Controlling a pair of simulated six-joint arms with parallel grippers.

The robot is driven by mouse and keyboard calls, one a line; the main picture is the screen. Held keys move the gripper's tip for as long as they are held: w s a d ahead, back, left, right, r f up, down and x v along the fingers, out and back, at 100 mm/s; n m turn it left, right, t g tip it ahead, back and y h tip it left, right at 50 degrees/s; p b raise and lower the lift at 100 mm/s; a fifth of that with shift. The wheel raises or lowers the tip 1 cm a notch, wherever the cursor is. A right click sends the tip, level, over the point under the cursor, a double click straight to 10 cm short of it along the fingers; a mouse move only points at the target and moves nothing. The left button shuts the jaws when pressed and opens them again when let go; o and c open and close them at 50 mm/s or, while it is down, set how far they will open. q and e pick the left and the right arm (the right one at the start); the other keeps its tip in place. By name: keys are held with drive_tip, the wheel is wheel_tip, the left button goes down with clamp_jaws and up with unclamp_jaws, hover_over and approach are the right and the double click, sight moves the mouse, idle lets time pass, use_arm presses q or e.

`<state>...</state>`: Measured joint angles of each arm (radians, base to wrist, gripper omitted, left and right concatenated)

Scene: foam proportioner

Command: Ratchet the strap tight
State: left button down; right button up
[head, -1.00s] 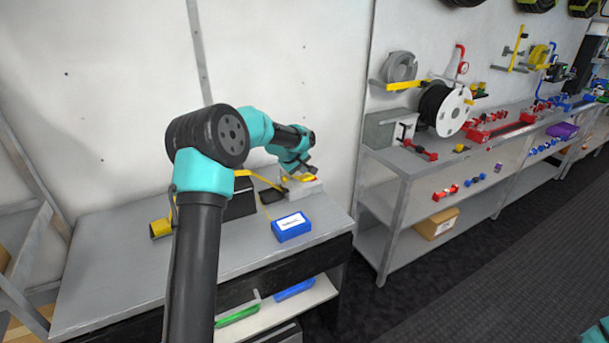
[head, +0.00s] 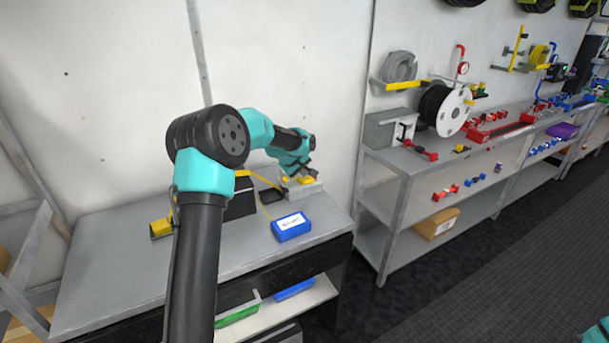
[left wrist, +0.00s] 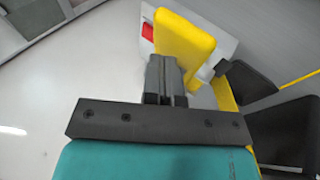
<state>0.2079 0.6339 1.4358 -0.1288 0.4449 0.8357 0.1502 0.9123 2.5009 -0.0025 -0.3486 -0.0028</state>
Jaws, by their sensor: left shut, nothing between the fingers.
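The yellow strap (head: 260,179) runs from a black box (head: 241,204) toward a light grey block (head: 303,191) at the back right of the near bench. Yellow ratchet parts (head: 305,180) sit on this block. My left gripper (head: 317,180) is over the block, shut and empty. In the left wrist view its fingers (left wrist: 165,75) are together, close beside a raised yellow handle (left wrist: 187,40); I cannot tell whether they touch it. A yellow strip (left wrist: 224,92) shows beside the handle, partly hidden. My right gripper is out of view.
A blue box (head: 291,228) with a white label lies in front of the block. A flat black piece (head: 271,196) lies left of the block. A yellow part (head: 160,228) is at the bench's left.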

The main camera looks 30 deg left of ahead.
use_arm(q)
drive_tip(key=shift+s+d+f, duration=0.1)
drive_tip(key=shift+d+f, duration=0.1)
drive_tip(key=shift+f, duration=0.4)
drive_tip(key=shift+s+d+f, duration=0.1)
drive_tip(key=shift+d+f, duration=0.05)
drive_tip(key=shift+f, duration=0.45)
idle(1.7)
drive_tip(key=shift+r, duration=0.1)
idle(0.3)
drive_tip(key=shift+w+a+r, duration=0.15)
drive_tip(key=shift+a+r, duration=0.1)
drive_tip(key=shift+r, duration=0.55)
drive_tip(key=shift+w+a+r, duration=0.2)
drive_tip(key=shift+a+r, duration=0.1)
drive_tip(key=shift+r, duration=0.55)
drive_tip(key=shift+w+a+r, duration=0.15)
drive_tip(key=shift+a+r, duration=0.1)
drive_tip(key=shift+r, duration=0.55)
drive_tip(key=shift+w+a+r, duration=0.15)
drive_tip(key=shift+a+r, duration=0.1)
drive_tip(key=shift+r, duration=0.55)
drive_tip(key=shift+w+a+r, duration=0.15)
drive_tip(key=shift+a+r, duration=0.05)
drive_tip(key=shift+r, duration=0.55)
drive_tip(key=shift+w+a+r, duration=0.15)
drive_tip(key=shift+a+r, duration=0.1)
drive_tip(key=shift+r, duration=0.55)
